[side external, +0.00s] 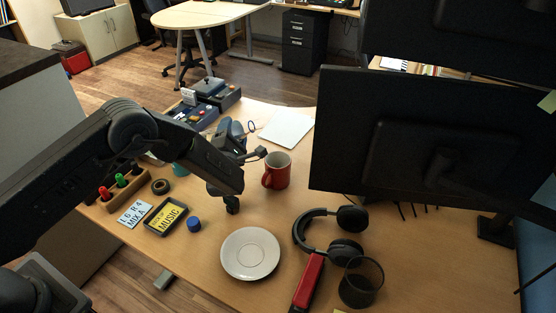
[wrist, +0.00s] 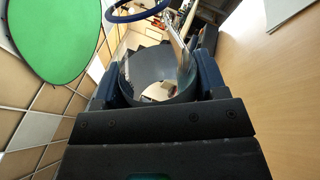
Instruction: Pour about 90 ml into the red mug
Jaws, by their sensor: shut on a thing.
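The red mug (side external: 276,172) stands upright on the desk, its handle toward the left, just right of my gripper in the side view. My gripper (side external: 242,143) is raised beside it and partly hidden by my own arm. In the wrist view my gripper (wrist: 155,88) is shut on a grey, shiny-walled round vessel (wrist: 148,66), held between its two blue-padded fingers. A thin blue ring (wrist: 140,12) shows beyond the vessel. The side view hardly shows the vessel. I cannot tell how full it is or what is inside the mug.
A white saucer (side external: 250,267), headphones (side external: 301,232), a red object (side external: 308,283) and a dark tumbler (side external: 361,284) are in front. A monitor (side external: 345,130) stands right of the mug. Small signs (side external: 166,217) and a blue cap (side external: 194,225) are at left. White paper (side external: 287,128) lies behind.

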